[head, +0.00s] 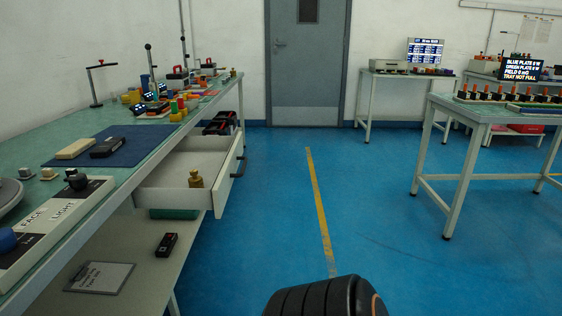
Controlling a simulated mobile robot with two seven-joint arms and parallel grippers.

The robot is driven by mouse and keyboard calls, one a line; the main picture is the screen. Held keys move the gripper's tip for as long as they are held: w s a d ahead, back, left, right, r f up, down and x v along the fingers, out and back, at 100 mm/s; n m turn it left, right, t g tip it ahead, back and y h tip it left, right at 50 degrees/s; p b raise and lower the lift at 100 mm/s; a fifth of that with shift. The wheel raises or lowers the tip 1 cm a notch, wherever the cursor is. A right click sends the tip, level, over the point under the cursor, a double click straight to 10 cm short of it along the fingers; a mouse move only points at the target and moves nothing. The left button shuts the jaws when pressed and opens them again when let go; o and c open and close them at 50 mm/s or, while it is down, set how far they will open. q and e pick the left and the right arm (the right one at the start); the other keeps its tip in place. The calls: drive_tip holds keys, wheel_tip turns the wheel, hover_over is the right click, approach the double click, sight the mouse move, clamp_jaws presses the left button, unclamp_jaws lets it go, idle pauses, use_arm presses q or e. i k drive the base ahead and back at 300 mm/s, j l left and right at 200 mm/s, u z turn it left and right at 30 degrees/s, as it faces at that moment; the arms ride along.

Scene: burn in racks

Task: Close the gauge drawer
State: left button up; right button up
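The gauge drawer (229,172) is a white drawer under the green-topped bench on the left in the head view. It is pulled well out, and its front panel faces right toward the aisle. A dark handle (239,166) is on the front panel. A brass weight-like piece (196,179) stands inside near the front. Neither of my grippers shows in the head view. A black ribbed rounded part, seemingly of my arm, shows at the bottom edge, apart from the drawer.
The bench (130,135) carries a blue mat, several small parts and a control panel (50,230). A lower shelf (130,260) holds a clipboard and a black device. Blue floor (380,220) right of the drawer is clear. Another table (480,115) stands at right.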

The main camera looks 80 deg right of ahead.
sight(217, 159)
drive_tip(key=z, duration=0.4)
drive_tip(key=l+z, duration=0.1)
drive_tip(key=z, duration=0.75)
drive_tip(key=l+z, duration=0.1)
drive_tip(key=z, duration=0.75)
drive_tip(key=i+l+u, duration=0.6)
drive_tip(key=k+j, duration=0.05)
